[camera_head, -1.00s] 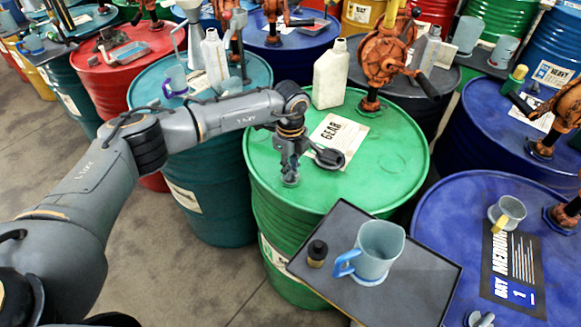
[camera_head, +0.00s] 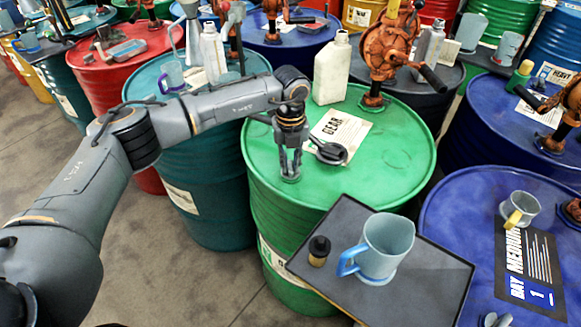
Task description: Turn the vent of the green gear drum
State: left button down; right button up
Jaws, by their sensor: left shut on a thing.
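The green gear drum (camera_head: 385,165) stands in the middle, with a white label reading GEAR (camera_head: 350,127) on its lid. My left gripper (camera_head: 290,172) points down at the near left part of the lid. Its two fingers are closed around the small vent (camera_head: 290,179), which they mostly hide. My right gripper is not in view.
An orange hand pump (camera_head: 390,45) and a white jug (camera_head: 331,72) stand at the drum's back. Blue, teal and red drums crowd around.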

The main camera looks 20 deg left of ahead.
aim_at(291, 165)
pick_arm(q)
jog(key=m+b, duration=0.3)
jog(key=m, duration=0.2)
jog(key=shift+f+m, duration=0.1)
jog(key=shift+m, duration=0.2)
jog(key=m+b, duration=0.2)
jog(key=m, duration=0.1)
jog(key=shift+m, duration=0.6)
jog(key=shift+r+b, duration=0.2)
jog(key=shift+b, duration=0.1)
jog(key=c, duration=1.3)
grip_release()
notch_tip(291, 165, up, 12)
jog(key=shift+f, duration=0.1)
